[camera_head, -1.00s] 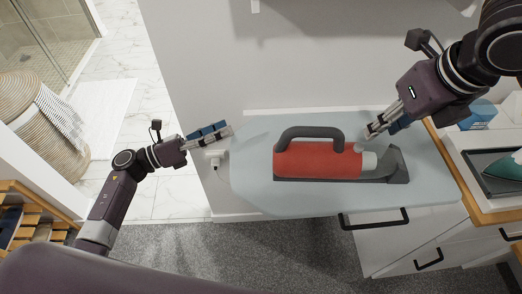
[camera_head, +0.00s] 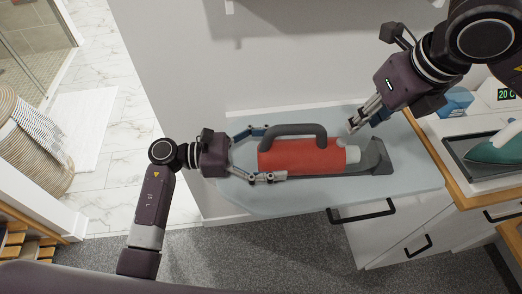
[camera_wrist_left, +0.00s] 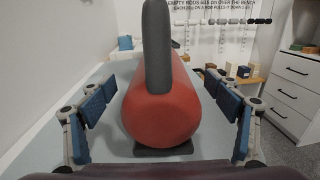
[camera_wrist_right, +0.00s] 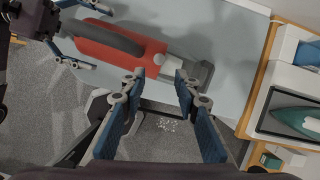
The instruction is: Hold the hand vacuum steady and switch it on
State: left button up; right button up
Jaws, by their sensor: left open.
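The red hand vacuum (camera_head: 300,157) with a dark grey handle (camera_head: 293,130) and grey nozzle (camera_head: 376,158) lies on the pale blue ironing board (camera_head: 260,200). My left gripper (camera_head: 277,154) is open at the vacuum's rear end, one finger on each side of the body. In the left wrist view the red body (camera_wrist_left: 160,110) stands between the spread fingers, with gaps on both sides. My right gripper (camera_head: 353,126) is above the board near the vacuum's front. In the right wrist view its fingers (camera_wrist_right: 160,78) are apart and empty, near a light round button (camera_wrist_right: 158,60) on the vacuum.
A teal iron (camera_head: 495,146) sits on a dark tray on the counter at the right, with a blue object (camera_head: 456,100) behind it. White drawers (camera_head: 390,230) stand below. A wall runs behind the board. A wicker basket (camera_head: 35,140) stands at the far left.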

pick_arm(q)
jog(key=shift+d, duration=0.3)
pick_arm(e)
jog(key=shift+a, duration=0.1)
pick_arm(q)
jog(key=shift+c, duration=0.7)
jog(key=c, duration=2)
jog(key=shift+w, duration=0.1)
pick_arm(e)
grip_shut()
